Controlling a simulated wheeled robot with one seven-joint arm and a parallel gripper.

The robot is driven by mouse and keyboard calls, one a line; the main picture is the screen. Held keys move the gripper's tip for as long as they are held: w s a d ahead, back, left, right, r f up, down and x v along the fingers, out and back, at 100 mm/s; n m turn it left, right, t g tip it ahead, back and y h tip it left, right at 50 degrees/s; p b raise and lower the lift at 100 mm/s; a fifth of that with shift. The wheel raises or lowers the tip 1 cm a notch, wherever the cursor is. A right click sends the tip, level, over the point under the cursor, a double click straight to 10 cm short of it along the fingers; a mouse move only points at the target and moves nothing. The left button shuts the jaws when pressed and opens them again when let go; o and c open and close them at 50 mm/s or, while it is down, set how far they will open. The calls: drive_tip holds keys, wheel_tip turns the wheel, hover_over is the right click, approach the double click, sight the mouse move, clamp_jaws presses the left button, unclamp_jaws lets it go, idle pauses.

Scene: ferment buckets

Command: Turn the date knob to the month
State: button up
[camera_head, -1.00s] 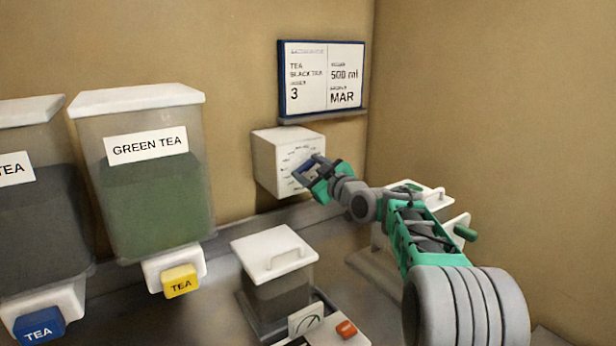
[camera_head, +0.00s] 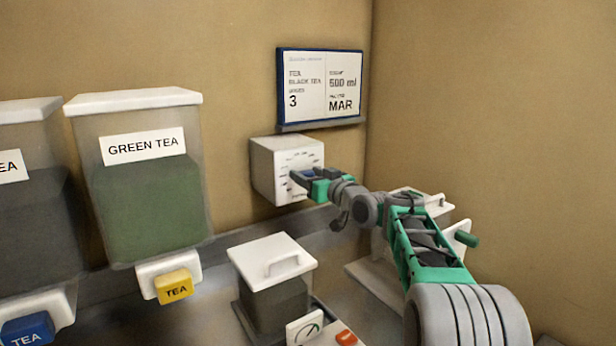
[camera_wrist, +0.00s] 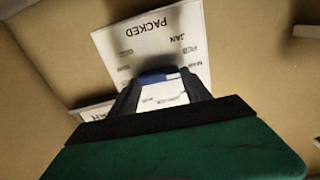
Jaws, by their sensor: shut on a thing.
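The date knob sits on the front face of a white box (camera_head: 268,170) on the back wall, with small month marks around it. In the wrist view the box face (camera_wrist: 150,40) appears upside down, with the word PACKED and months such as JAN, FEB and MAR readable. The knob shows as a blue piece (camera_wrist: 158,77) between the fingers. My gripper (camera_head: 298,176) is at the dial and shut on the knob; it also shows in the wrist view (camera_wrist: 160,88). Its fingers hide most of the knob, so its pointing direction cannot be told. The order board (camera_head: 320,85) above reads MAR.
A lidded clear container (camera_head: 272,265) stands on the counter below the box. The green tea dispenser (camera_head: 150,200) with a yellow tap is to the left. White equipment with a green handle (camera_head: 466,239) stands behind my arm. The right wall is bare.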

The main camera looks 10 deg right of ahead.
drive_tip(key=o, duration=1.4)
drive_tip(key=shift+c, duration=0.2)
drive_tip(key=b+v, duration=0.1)
drive_tip(key=v, duration=0.6)
drive_tip(key=shift+s+b, duration=0.35)
drive_tip(key=shift+b, duration=0.05)
